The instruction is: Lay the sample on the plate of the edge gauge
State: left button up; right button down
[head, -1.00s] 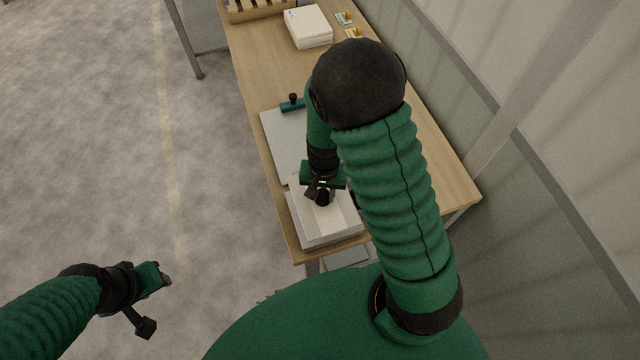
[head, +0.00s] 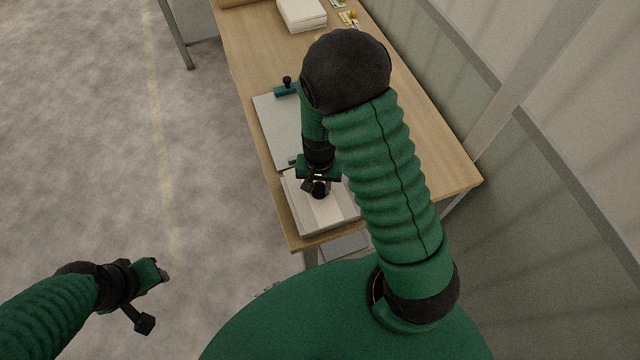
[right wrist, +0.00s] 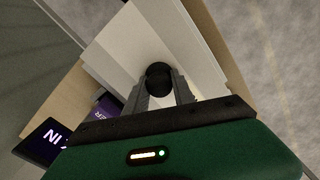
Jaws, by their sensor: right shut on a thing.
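My right gripper (head: 318,188) is shut on a round black knob, which shows between its fingers in the right wrist view (right wrist: 158,78). The knob is over a pale, flat-topped block (head: 305,218) at the table's near end. A lighter strip crosses the top of this block; I cannot tell whether it is a separate sheet or whether the knob's lower end touches it. A light grey plate (head: 272,130) lies just beyond, partly hidden by my right arm. I cannot tell which piece is the sample. My left gripper (head: 160,272) hangs over the floor, its jaw opening unclear.
A teal bar with a black knob (head: 286,89) is at the grey plate's far edge. A white stack (head: 302,14) stands farther back on the wooden table (head: 245,50). A dark screen (right wrist: 42,142) and a purple label (right wrist: 107,107) are beside the block. A wall panel runs along the right.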

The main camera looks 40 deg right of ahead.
jog(key=shift+w, duration=0.1)
jog(key=shift+d+f, duration=0.1)
jog(key=shift+d, duration=0.15)
jog(key=shift+d+f, duration=0.35)
jog(key=shift+d, duration=0.15)
jog(key=shift+a+f+b, duration=0.15)
jog(key=shift+a+b, duration=0.25)
jog(key=shift+a, duration=0.1)
jog(key=c, duration=1.1)
grip_release()
jog(key=shift+c, duration=0.2)
jog(key=shift+o, duration=0.7)
jog(key=shift+d, duration=0.15)
pick_arm(q)
jog(key=shift+d+f, duration=0.25)
jog(key=shift+d, duration=0.4)
pick_arm(e)
jog(key=shift+d, duration=0.2)
pick_arm(q)
jog(key=shift+a, duration=0.2)
pick_arm(e)
jog(key=shift+a, duration=0.2)
